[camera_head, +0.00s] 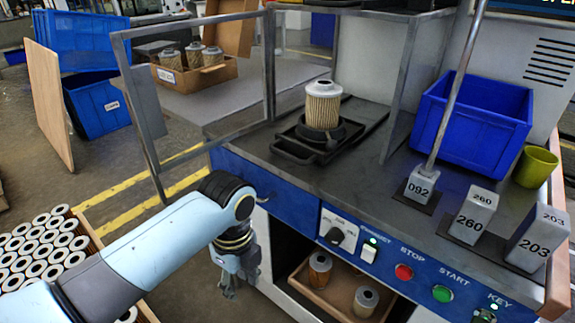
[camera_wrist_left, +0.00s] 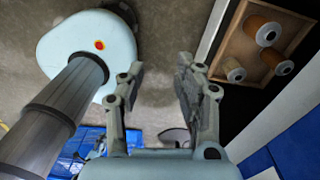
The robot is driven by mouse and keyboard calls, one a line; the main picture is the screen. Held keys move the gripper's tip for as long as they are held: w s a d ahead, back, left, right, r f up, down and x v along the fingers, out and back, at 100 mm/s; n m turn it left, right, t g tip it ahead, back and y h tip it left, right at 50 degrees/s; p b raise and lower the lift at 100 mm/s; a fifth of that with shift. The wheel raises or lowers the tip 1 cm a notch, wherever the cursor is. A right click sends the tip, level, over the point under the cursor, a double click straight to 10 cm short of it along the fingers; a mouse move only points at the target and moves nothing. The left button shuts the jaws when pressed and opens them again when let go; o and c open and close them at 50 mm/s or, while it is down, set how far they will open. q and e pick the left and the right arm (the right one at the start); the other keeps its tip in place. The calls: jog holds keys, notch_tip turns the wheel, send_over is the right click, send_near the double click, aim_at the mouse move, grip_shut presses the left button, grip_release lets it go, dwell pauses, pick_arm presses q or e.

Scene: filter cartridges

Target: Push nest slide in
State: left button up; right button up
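The nest slide (camera_head: 292,152) is a black tray with a handle at its front left, on the dark bench top inside an open metal-framed guard. A filter cartridge (camera_head: 323,104) with pleated tan sides and a pale top stands upright in its round nest. My left gripper (camera_head: 229,292) hangs below the bench's blue front panel, apart from the slide and lower than it. In the left wrist view its two fingers (camera_wrist_left: 160,75) are spread with nothing between them. My right gripper is not in view.
The guard door frame (camera_head: 155,172) stands open at the left. A blue bin (camera_head: 470,120), a green cup (camera_head: 536,166) and numbered blocks (camera_head: 474,217) occupy the bench's right. Below the control panel, a box (camera_head: 338,292) holds cartridges; it also shows in the left wrist view (camera_wrist_left: 228,55).

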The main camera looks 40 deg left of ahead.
pick_arm(q)
jog(key=m+t+p, duration=0.1)
jog(key=m+p, duration=0.1)
jog(key=p, duration=1.1)
send_near(291, 156)
jog(key=s+f, duration=0.6)
jog(key=w+r+t+p, duration=0.1)
jog(key=w+r+p, duration=0.35)
jog(key=r, duration=0.35)
jog(key=f, duration=0.3)
jog(key=w+f, duration=0.1)
jog(key=f, duration=0.6)
jog(key=shift+w+f+b, duration=0.15)
jog(key=shift+w+b, duration=0.2)
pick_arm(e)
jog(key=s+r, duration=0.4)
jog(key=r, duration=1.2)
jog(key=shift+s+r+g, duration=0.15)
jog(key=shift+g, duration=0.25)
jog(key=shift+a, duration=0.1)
pick_arm(q)
grip_shut()
